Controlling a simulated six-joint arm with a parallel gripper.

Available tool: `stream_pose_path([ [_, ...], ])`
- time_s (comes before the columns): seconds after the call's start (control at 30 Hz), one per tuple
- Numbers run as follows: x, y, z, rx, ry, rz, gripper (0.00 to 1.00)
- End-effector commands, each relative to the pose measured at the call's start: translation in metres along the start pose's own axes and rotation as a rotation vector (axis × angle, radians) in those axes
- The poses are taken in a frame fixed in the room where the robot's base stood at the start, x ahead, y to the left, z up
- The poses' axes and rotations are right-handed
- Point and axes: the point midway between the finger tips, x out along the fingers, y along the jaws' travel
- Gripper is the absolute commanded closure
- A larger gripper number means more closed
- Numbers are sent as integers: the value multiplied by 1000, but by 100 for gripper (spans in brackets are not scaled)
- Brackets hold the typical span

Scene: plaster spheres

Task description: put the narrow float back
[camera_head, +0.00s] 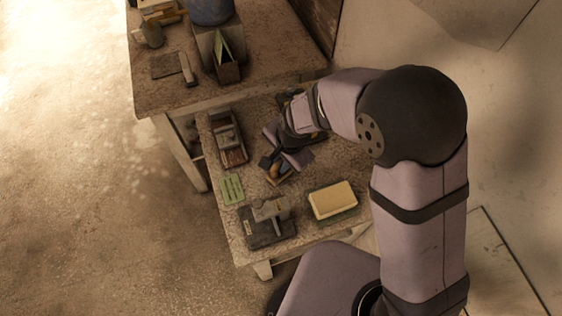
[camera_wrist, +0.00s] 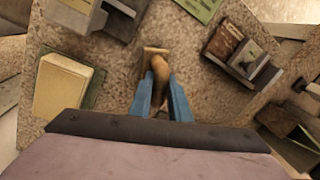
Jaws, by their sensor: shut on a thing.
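My gripper (camera_head: 281,165) is shut on a wooden-handled tool, which I take to be the narrow float. In the wrist view the blue fingers of my gripper (camera_wrist: 160,88) stand on both sides of the narrow float's brown handle (camera_wrist: 160,68), with a pale wooden end beyond them. The rest of the float is hidden under my gripper. I cannot tell whether it touches the bench. A dark tray (camera_head: 229,140) with tools in it lies to the left of my gripper; it also shows at the right of the wrist view (camera_wrist: 216,48).
A yellow sponge-like block (camera_head: 333,200) lies on a green base at the right front. A dark stand (camera_head: 267,222) with a grey piece is at the front edge, near a green card (camera_head: 232,189). A higher bench (camera_head: 155,95) with containers stands behind.

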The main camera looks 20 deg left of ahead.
Motion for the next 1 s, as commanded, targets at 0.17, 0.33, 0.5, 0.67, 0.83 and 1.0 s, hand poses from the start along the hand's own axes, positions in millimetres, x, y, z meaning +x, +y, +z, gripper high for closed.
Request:
stream_pose_path([
  [0.17, 12, 2, 0, -1, 1, -1, 100],
  [0.33, 13, 2, 0, -1, 2, -3, 100],
  [0.5, 15, 2, 0, -1, 1, -2, 100],
  [0.67, 16, 3, 0, 0, 1, -1, 65],
  [0.83, 16, 3, 0, 0, 1, -1, 65],
  [1.0, 14, 2, 0, 0, 1, -2, 65],
])
